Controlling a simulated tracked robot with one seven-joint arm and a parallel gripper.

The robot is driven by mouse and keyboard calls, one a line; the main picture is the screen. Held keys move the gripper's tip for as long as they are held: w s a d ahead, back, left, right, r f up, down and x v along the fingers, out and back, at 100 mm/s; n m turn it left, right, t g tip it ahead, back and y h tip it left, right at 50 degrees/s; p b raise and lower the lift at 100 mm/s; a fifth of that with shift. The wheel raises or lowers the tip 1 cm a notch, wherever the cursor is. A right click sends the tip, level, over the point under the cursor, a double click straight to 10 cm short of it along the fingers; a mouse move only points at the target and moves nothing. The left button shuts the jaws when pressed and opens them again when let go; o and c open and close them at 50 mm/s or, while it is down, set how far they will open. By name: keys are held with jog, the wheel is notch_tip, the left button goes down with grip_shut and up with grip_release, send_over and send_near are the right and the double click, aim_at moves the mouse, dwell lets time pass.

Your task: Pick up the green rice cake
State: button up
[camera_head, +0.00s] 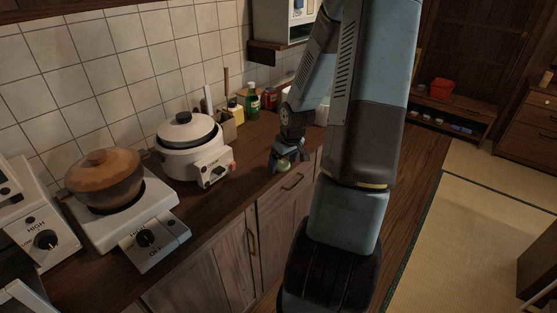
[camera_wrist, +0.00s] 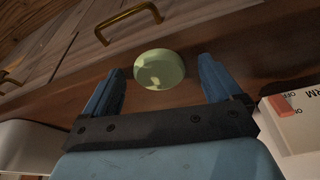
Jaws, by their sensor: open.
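The green rice cake (camera_wrist: 160,69) is a pale green round disc. In the wrist view it lies on the brown wooden counter, close to the front edge, between and slightly beyond my two fingertips. My gripper (camera_wrist: 162,77) is open, with a blue finger on each side of the rice cake and gaps between. In the head view my gripper (camera_head: 287,160) points down over the counter, and the rice cake (camera_head: 284,167) shows small and partly hidden beneath it.
A white rice cooker (camera_head: 190,152) stands left of my gripper. A brown pot (camera_head: 105,178) sits on a white stove (camera_head: 128,219) further left. Cabinet doors (camera_head: 284,205) drop below the counter's front edge.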

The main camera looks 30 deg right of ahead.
aim_at(287, 167)
jog(key=shift+v, duration=3.35)
jog(key=v, duration=0.7)
